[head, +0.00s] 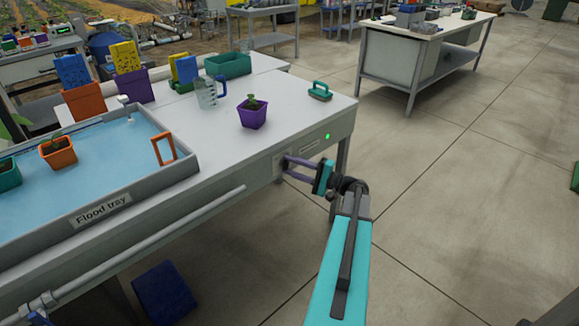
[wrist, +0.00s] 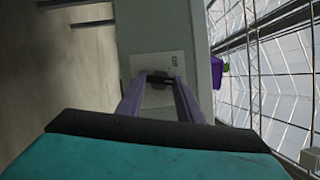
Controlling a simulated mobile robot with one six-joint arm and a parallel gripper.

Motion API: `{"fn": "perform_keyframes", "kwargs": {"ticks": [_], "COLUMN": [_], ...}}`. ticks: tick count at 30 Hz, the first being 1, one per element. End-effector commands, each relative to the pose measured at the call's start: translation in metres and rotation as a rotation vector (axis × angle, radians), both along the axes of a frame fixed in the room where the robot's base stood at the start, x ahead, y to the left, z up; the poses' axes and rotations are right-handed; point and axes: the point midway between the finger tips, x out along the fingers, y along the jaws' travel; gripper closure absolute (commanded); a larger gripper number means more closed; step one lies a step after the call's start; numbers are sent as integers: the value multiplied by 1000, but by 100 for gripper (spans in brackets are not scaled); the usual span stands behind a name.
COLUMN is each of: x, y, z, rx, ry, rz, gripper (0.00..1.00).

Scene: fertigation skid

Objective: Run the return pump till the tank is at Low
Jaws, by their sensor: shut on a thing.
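My gripper (head: 287,169), with purple fingers, is at a pale plate (head: 278,163) on the bench's front side. In the wrist view the fingers (wrist: 158,84) are shut on a small dark switch (wrist: 157,77) in the middle of that plate (wrist: 170,65). The fingers hide part of the switch, and the plate's marking is too small to read. A green light (head: 327,136) glows on the bench side, right of the plate. The flood tray (head: 185,165), labelled "Flood tray", holds light blue water (head: 90,170). No tank level mark can be made out.
An orange pot (head: 58,152) and an orange frame (head: 163,149) are at the tray. A purple pot (head: 251,113), jug (head: 207,95) and teal-handled tool (head: 320,91) stand on the bench. A dark blue box (head: 165,291) is below.

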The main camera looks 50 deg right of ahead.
Motion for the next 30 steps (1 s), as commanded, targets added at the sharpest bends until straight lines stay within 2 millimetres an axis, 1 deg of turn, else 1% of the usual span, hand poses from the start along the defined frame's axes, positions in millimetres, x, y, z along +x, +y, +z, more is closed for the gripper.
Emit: {"fn": "perform_keyframes", "kwargs": {"ticks": [1, 9, 15, 21, 30], "x": [1, 0, 0, -1, -1], "y": [-4, -3, -2, -2, -3], "z": [1, -2, -3, -5, -5], "rx": [46, 295, 438, 525, 562], "ry": [-5, -22, -32, -38, -41], "rz": [-12, -12, -13, -14, -15], "gripper": [90, 90, 90, 90, 90]}}
